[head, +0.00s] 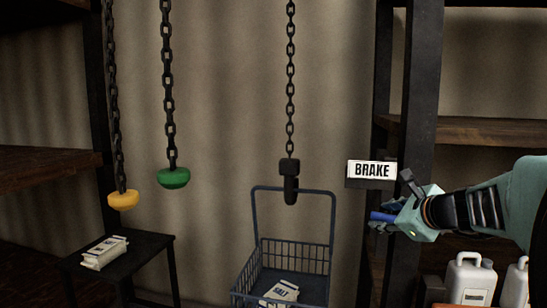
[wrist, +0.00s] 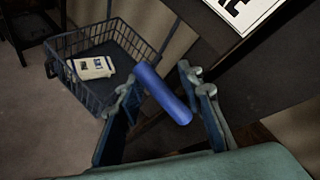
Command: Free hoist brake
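The brake lever's blue grip (head: 381,217) sticks out below the white BRAKE sign (head: 372,170) on the dark post. In the wrist view the blue grip (wrist: 162,93) lies slanted between the fingers of my gripper (wrist: 159,84). The fingers are apart, with gaps visible beside the grip, and do not look closed on it. In the head view my gripper (head: 402,208) is at the grip, right of it and below the sign. The lever's pivot is hidden. The hoist hook (head: 290,180) hangs on its chain, with the blue basket (head: 293,258) below.
A green knob (head: 173,178) and a yellow knob (head: 123,200) hang on chains at the left. A packet (head: 104,252) lies on a small dark table (head: 150,246). A salt packet (head: 280,292) lies in the basket. White jugs (head: 470,278) stand at the lower right.

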